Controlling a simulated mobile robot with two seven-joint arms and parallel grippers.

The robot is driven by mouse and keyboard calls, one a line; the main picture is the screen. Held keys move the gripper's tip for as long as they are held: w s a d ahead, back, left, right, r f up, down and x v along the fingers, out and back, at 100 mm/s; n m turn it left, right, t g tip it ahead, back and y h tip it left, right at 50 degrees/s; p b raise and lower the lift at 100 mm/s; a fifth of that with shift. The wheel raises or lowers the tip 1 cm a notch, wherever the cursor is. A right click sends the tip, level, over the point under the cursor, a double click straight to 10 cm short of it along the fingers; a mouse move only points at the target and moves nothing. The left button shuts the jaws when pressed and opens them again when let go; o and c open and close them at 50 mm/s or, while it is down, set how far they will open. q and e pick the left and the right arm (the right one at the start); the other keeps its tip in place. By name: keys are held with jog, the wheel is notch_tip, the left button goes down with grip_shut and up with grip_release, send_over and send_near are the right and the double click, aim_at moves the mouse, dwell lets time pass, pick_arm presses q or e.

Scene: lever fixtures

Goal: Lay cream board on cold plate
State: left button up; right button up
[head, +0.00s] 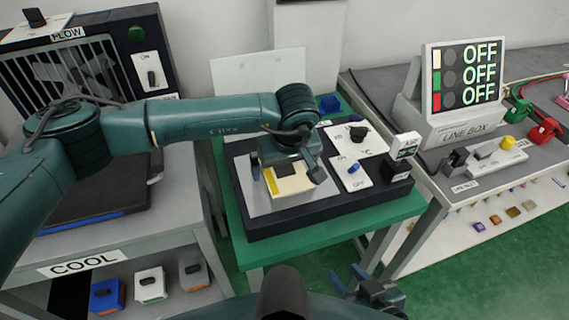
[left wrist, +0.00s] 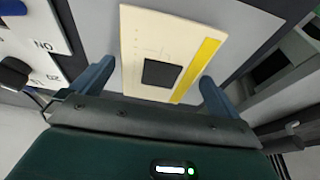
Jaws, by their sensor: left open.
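The cream board (head: 291,185) has a yellow strip and a dark square block. It lies on a light grey plate (head: 262,203) set in a dark base on the green table. My left gripper (head: 289,178) is open just above the board. In the left wrist view the board (left wrist: 140,55) shows between the spread blue fingers of the left gripper (left wrist: 155,87), with a gap on each side. My right gripper (head: 350,278) is low at the bottom of the head view, its fingers apart and empty. I cannot tell which surface is the cold plate.
A table labelled COOL (head: 82,263) stands at left, with a dark slab (head: 95,208) and a FLOW unit (head: 140,35) partly behind my arm. Switch panels (head: 350,172) sit right of the grey plate. A LINE BOX (head: 465,130) showing OFF stands on the right bench.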

aim_at(290, 182)
pick_arm(q)
jog(key=shift+r, duration=0.1)
jog(key=shift+r+p, duration=0.25)
jog(key=shift+p, duration=0.1)
jog(key=b+v, duration=0.1)
jog(key=v, duration=1)
jog(key=shift+s+r, duration=0.2)
jog(key=shift+r, duration=0.1)
jog(key=shift+d, duration=0.1)
